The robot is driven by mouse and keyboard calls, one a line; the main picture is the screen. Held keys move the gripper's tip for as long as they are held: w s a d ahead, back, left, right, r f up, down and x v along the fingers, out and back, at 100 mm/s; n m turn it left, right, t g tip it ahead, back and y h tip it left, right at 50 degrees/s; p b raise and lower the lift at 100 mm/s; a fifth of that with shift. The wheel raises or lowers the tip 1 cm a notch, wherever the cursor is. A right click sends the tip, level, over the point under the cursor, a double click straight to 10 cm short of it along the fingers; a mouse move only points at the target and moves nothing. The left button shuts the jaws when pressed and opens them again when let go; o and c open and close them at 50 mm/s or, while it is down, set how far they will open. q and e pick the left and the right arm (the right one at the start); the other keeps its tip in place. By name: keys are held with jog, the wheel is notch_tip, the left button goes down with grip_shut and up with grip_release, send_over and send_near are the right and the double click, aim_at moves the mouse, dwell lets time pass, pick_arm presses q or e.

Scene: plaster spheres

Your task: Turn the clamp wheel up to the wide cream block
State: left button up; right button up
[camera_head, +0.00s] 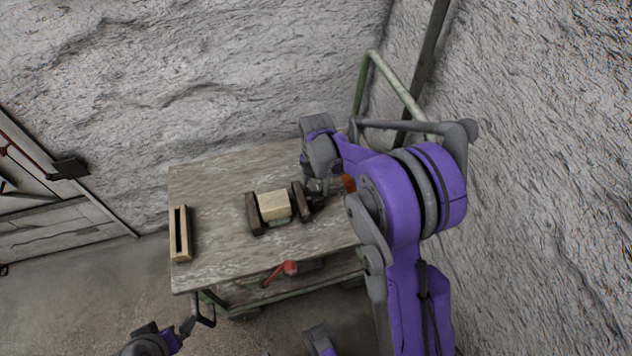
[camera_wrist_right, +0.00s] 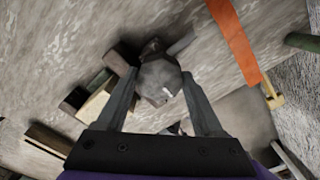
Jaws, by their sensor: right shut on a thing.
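The wide cream block (camera_head: 274,206) sits between the two dark jaws of a clamp on the table. It lies close to the left jaw (camera_head: 253,214). A narrow dark gap seems to show before the right jaw (camera_head: 301,203), but I cannot tell whether they touch. The clamp wheel (camera_wrist_right: 158,80) is a grey faceted knob between the fingers of my right gripper (camera_wrist_right: 163,98). In the head view my right gripper (camera_head: 317,186) is shut on it at the clamp's right end, partly hiding it. My left gripper (camera_head: 200,316) is low, in front of the table; its fingers are unclear.
A slotted pale wooden piece (camera_head: 181,234) stands at the left edge of the table (camera_head: 215,185). An orange strip (camera_wrist_right: 236,42) lies beside the right gripper. A red-ended tool (camera_head: 289,268) is on the lower shelf. The table's back left is clear; rough walls stand behind and right.

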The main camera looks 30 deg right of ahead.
jog(key=m+b, duration=0.1)
jog(key=m, duration=0.8)
jog(key=shift+b, duration=0.4)
jog(key=m, duration=0.5)
jog(key=shift+b, duration=0.3)
jog(key=m, duration=0.5)
jog(key=shift+b, duration=0.3)
jog(key=m, duration=0.5)
jog(key=m+b, duration=0.1)
jog(key=m, duration=0.9)
jog(key=shift+m, duration=0.4)
jog(key=m, duration=0.5)
jog(key=shift+b, duration=0.35)
